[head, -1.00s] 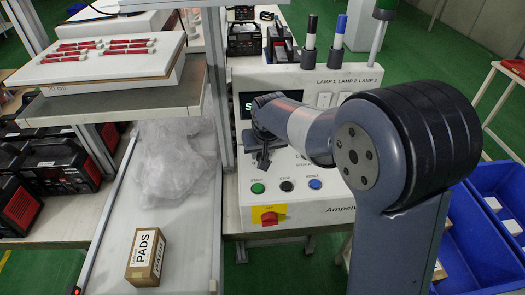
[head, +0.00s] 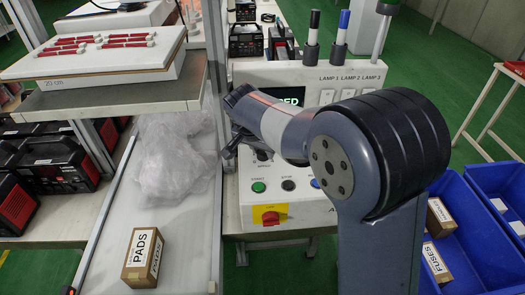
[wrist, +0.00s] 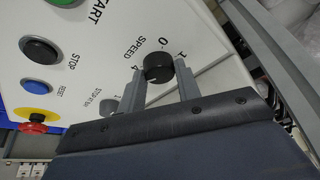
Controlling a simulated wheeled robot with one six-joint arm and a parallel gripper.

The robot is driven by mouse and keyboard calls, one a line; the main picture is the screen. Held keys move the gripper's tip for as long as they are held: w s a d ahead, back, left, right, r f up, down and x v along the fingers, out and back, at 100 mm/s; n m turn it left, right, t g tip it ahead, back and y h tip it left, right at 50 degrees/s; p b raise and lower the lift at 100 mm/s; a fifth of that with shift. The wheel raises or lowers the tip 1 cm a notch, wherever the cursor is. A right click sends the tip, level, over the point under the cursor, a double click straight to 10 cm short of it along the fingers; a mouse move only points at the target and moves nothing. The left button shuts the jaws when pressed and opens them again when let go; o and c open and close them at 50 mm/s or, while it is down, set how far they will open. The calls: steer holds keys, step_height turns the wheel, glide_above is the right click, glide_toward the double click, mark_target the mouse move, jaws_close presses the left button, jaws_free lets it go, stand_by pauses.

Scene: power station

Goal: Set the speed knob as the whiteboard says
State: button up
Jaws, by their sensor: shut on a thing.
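The black speed knob (wrist: 157,68) is on the white panel (wrist: 105,60), with the printed word SPEED and scale figures around it. My gripper (wrist: 159,70) has one finger on each side of the knob and is shut on it. A light mark shows near the knob's rim, but its exact setting is too small to read. In the head view my gripper (head: 233,138) is at the panel's left side and hides the speed knob. No whiteboard is in view.
Start (head: 258,187), stop (head: 288,185) and reset buttons and a red emergency knob (head: 269,217) sit close by on the panel. Its display (head: 292,94) is partly hidden by my arm. A PADS box (head: 143,257) and clear plastic wrap (head: 172,160) lie on the left.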

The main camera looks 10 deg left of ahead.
steer(key=shift+m, duration=0.6)
steer(key=o, duration=1)
steer(key=shift+c, duration=0.2)
steer(key=shift+a+r, duration=0.1)
steer(key=shift+r, duration=0.05)
steer(key=v, duration=1)
steer(key=shift+a+r, duration=0.2)
steer(key=shift+r, duration=0.05)
